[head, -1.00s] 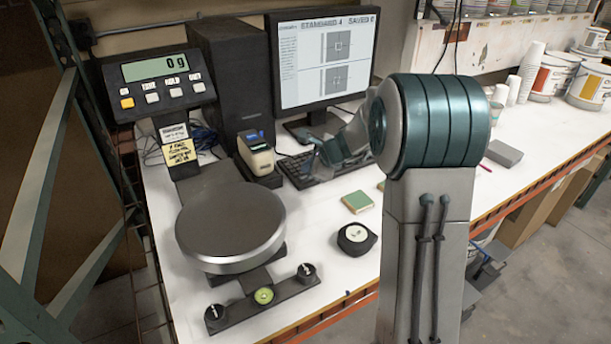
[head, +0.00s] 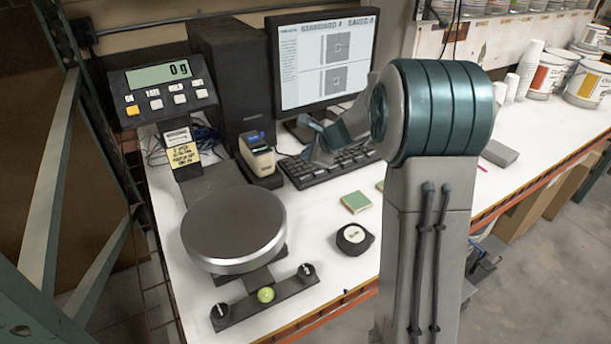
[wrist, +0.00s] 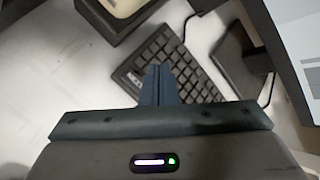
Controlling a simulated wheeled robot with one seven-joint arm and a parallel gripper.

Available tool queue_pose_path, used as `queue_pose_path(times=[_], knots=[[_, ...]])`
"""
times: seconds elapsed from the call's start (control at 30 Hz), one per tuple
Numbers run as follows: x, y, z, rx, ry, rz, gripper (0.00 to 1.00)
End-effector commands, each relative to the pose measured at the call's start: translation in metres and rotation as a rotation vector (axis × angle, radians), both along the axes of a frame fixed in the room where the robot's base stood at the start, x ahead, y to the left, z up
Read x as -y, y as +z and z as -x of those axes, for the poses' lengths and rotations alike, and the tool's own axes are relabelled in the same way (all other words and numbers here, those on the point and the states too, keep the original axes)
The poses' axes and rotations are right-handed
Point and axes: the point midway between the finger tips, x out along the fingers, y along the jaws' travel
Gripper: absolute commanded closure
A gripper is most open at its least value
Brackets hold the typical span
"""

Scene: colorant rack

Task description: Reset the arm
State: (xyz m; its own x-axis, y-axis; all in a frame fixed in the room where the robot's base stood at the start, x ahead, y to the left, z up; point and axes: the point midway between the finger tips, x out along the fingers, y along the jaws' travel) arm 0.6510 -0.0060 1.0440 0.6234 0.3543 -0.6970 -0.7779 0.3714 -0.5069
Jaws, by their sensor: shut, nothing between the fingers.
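My arm stands at the right of the head view, with its large grey and teal joint in front of the table. My gripper (head: 310,126) reaches left from behind that joint, over the keyboard and in front of the monitor. In the wrist view my gripper (wrist: 160,72) shows its two dark fingers together, with nothing between them. The keyboard (wrist: 172,62) lies below the fingertips. The gap between the fingers and the keyboard is hard to judge.
A monitor (head: 325,60) stands behind the gripper. A label printer (head: 258,158), a scale plate (head: 235,230) and its display (head: 163,82) are to the left. White cups (head: 528,68) stand at the right.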

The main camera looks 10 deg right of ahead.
Motion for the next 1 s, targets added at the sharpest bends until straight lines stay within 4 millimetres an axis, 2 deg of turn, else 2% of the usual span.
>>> queue_pose_path(times=[0.47,0.57,0.67,0.77,1.0], knots=[[0.000,0.000,0.000,0.001,0.002,0.002,1.00],[-0.005,0.006,0.008,0.010,0.040,0.028,1.00],[-0.015,0.018,0.030,0.027,0.145,0.100,1.00],[-0.029,0.033,0.066,0.052,0.311,0.215,1.00],[-0.047,0.053,0.170,0.099,0.754,0.528,1.00]])
